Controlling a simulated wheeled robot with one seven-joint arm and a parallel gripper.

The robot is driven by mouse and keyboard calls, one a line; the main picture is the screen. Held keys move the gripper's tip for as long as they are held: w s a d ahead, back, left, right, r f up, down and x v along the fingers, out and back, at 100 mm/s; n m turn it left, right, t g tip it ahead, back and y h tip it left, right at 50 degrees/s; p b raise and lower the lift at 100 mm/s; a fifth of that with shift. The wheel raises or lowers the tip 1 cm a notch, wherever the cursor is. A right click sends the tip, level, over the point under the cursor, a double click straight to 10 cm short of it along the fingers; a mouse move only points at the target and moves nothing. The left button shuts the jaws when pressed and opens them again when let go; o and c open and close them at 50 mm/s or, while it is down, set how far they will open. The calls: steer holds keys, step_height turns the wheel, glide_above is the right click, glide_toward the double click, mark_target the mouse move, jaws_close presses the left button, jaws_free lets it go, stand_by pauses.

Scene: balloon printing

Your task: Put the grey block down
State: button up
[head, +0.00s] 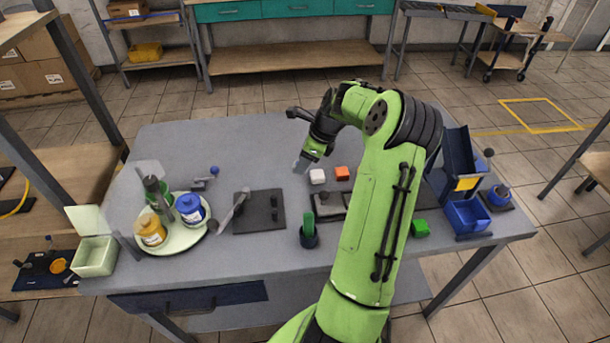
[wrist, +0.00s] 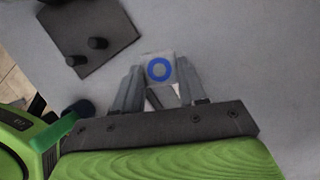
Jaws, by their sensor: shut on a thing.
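My gripper (head: 300,166) is over the far middle of the table, its fingers pointing down. In the wrist view, my gripper (wrist: 157,88) is shut on the grey block (wrist: 172,62), with a finger on either side. The block's visible face has a blue ring on it. In the head view, the block is hard to make out at the fingertips. I cannot tell whether its underside touches the table (head: 235,150).
A white block (head: 317,176) and an orange block (head: 342,173) stand just right of my gripper. A dark plate with pegs (head: 258,223) lies nearer, left. A round tray (head: 180,238) with paint pots is further left. The table's far left is clear.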

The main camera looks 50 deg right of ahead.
step_height(320, 180, down, 6)
steer(key=shift+w+f+b, duration=0.1)
steer(key=shift+b, duration=0.6)
steer(key=o, duration=0.6)
